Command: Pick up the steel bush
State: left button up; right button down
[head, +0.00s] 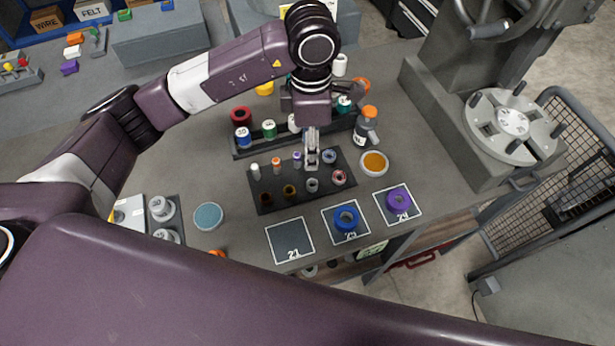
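A small grey ring that looks like the steel bush (312,186) sits in the front row of a dark tray (267,209) on the bench. A brown ring (290,191) is to its left and a red-pink ring (339,177) to its right. My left gripper (311,160) points down over the tray, just behind the grey ring in the picture. Its fingers look close together, and the gap between them is too small to read. I see nothing clearly held. My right gripper is not in view.
Small capped pins (276,165) stand in the tray's back row. A rack with larger coloured plugs (243,138) is behind it. A grey bottle with an orange cap (366,127) and an orange-filled dish (374,163) are right. Numbered squares (289,240) lie in front.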

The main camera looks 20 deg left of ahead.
pick_arm(q)
jog(key=b, duration=0.6)
send_near(313, 180)
jog(key=s, duration=0.1)
jog(key=f, duration=0.1)
jog(key=f+p, duration=0.1)
jog(key=f, duration=0.1)
jog(key=shift+s+a, duration=0.15)
jog(key=shift+s, duration=0.1)
jog(key=f+p, duration=0.3)
jog(key=f, duration=0.1)
jog(key=shift+w+d+f, duration=0.1)
jog(key=shift+w+d, duration=0.1)
jog(key=shift+d, duration=0.1)
jog(key=shift+f, duration=0.4)
jog(key=shift+c, duration=0.2)
grip_shut()
